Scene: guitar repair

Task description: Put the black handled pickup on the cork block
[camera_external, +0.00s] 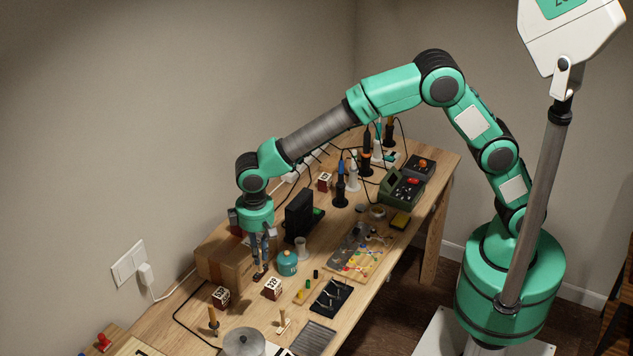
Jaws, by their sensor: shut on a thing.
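My gripper (261,265) points straight down over the bench, in front of the cardboard box. It is shut on a small dark thing (260,275), which looks like the black handled pickup, though it is too small to be sure. I cannot tell whether this thing touches the bench top. The cork block is not clearly identifiable. A brown and white cube with printed marks (272,288) stands just right of and in front of my gripper, and a similar dark and white cube (221,296) stands to its left.
A teal round pot (287,263) stands close to the right of my gripper. The cardboard box (222,258) and a tall black case (299,215) stand behind. A black tray (330,297), a grey round tin (244,342) and a wooden-handled tool (213,321) lie nearer the front.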

